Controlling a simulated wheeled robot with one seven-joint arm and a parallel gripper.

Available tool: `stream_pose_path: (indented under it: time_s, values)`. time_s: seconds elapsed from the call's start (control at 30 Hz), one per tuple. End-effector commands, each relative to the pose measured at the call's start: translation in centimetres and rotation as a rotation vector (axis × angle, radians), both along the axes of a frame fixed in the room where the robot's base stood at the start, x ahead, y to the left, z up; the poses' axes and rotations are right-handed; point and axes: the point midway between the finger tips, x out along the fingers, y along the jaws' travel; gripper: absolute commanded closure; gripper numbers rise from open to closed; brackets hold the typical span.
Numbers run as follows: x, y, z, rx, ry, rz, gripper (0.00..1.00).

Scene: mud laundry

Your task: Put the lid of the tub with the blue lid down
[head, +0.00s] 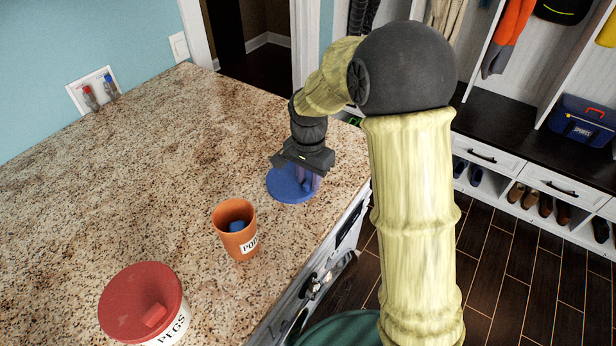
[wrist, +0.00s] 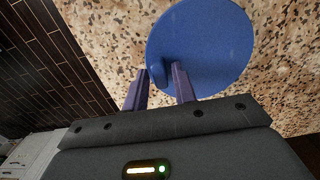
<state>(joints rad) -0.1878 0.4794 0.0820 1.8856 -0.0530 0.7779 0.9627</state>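The round blue lid (head: 290,188) is over the speckled counter near its right edge, apart from the tub. It looks level and at or very close to the surface; I cannot tell if it touches. My gripper (head: 308,182) points down at it, and its two fingers (wrist: 160,76) are on either side of the lid's raised handle in the wrist view. They appear shut on that handle. The blue lid fills the top middle of the wrist view (wrist: 212,45). The orange tub (head: 234,232), with a partly hidden "PO" label, stands uncovered nearer the camera, a blue item inside.
A "PEGS" tub with a red lid (head: 130,300) stands at the front left of the counter (head: 160,170). The counter's left and back are clear. Its right edge drops to the floor close to the lid. Wall taps (head: 98,90) are at the far left.

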Motion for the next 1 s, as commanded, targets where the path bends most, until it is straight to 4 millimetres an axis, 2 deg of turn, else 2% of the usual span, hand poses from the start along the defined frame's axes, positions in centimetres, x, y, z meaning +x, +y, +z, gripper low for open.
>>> stream_pose_path:
  time_s: [0.3, 0.47, 0.67, 1.0]
  values:
    - [0.0, 0.1, 0.1, 0.000, 0.000, 0.002, 0.65]
    - [0.0, 0.1, 0.8, 0.000, -0.001, 0.002, 0.65]
    - [0.1, 0.1, 3.8, 0.001, -0.006, 0.001, 0.65]
    - [0.1, 0.1, 10.4, 0.001, -0.005, 0.002, 0.65]
